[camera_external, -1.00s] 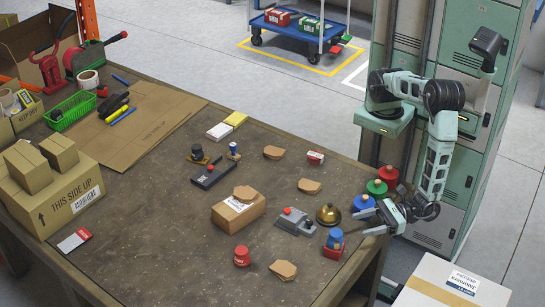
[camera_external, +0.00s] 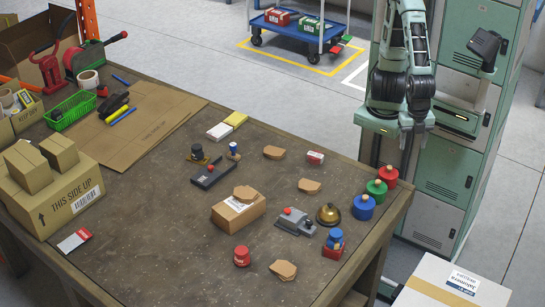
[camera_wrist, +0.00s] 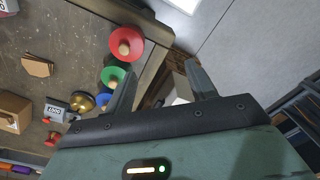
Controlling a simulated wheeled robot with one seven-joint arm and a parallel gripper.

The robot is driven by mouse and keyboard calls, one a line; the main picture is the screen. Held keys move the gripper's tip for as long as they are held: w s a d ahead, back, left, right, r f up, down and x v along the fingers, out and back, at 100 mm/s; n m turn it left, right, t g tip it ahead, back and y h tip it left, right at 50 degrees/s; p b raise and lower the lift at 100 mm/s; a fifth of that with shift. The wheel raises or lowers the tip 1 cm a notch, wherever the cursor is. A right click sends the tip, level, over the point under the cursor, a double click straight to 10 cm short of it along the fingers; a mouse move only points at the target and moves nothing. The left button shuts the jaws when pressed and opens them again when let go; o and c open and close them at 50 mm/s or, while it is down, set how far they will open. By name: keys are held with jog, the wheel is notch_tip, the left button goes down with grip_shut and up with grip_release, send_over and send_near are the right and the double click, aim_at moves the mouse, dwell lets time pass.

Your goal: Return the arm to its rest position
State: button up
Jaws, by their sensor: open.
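My arm (camera_external: 415,50) is folded up close to its mount at the locker side in the external view, with its upper part past the top edge of the frame. My gripper (camera_wrist: 165,85) points down in the wrist view, its two fingers apart with nothing held between them. In the external view its fingers are small and hard to make out, beyond the table's right edge. The red (camera_external: 388,176), green (camera_external: 376,189) and blue (camera_external: 363,207) knobbed pieces stand on the table's right corner, apart from my gripper.
The wooden table (camera_external: 150,230) holds a cardboard box (camera_external: 238,212), a brass bell (camera_external: 328,214), a grey device (camera_external: 295,221) and several small items. Green lockers (camera_external: 470,130) stand behind my arm. A white-topped box (camera_external: 450,285) is at the lower right. A blue cart (camera_external: 300,22) stands at the back.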

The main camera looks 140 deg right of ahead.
jog(key=shift+s+a+r, duration=0.1)
jog(key=shift+s+a, duration=0.05)
